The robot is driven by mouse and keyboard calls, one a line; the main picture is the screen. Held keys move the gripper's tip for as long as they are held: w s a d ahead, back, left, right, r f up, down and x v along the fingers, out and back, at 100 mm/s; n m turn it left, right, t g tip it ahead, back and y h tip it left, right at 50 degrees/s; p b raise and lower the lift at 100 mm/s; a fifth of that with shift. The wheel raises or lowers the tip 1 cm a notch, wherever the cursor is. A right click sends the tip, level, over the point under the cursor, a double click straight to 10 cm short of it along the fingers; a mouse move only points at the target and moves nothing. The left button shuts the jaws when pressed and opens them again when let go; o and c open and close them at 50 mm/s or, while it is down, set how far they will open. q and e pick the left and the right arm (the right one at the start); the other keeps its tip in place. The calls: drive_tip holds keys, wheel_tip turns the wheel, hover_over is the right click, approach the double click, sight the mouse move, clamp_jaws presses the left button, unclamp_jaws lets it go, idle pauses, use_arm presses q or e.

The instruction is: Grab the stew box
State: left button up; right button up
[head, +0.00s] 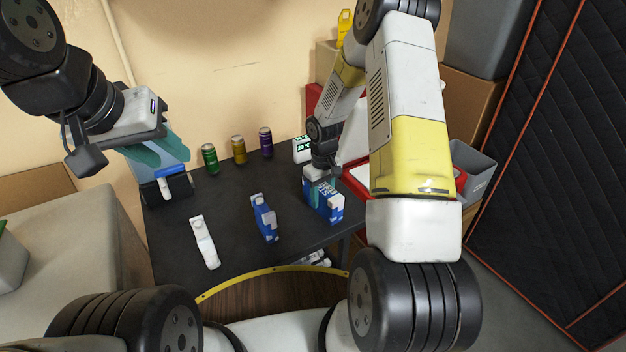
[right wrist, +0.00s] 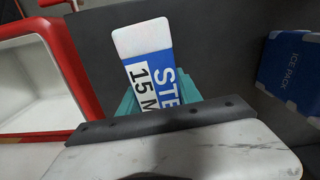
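The stew box (head: 326,203), blue and white with printed letters, stands at the right part of the dark table. In the right wrist view the box (right wrist: 148,60) shows "STE" and "15 M". My right gripper (head: 318,187) is at the box, with its teal fingers (right wrist: 165,95) on either side of it. The frames do not show clearly whether they press on it. The box's lower part is hidden in the wrist view. My left gripper (head: 162,150) is above the table's left end, its teal fingers apart and nothing seen held.
A blue ice pack (head: 264,218) and a white bottle-like item (head: 204,242) stand left of the box. Green (head: 210,158), yellow (head: 239,150) and purple (head: 265,142) cans line the back. A red-edged container (right wrist: 62,60) is close beside my right gripper.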

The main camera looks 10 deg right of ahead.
clamp_jaws()
drive_tip(key=shift+r, duration=0.2)
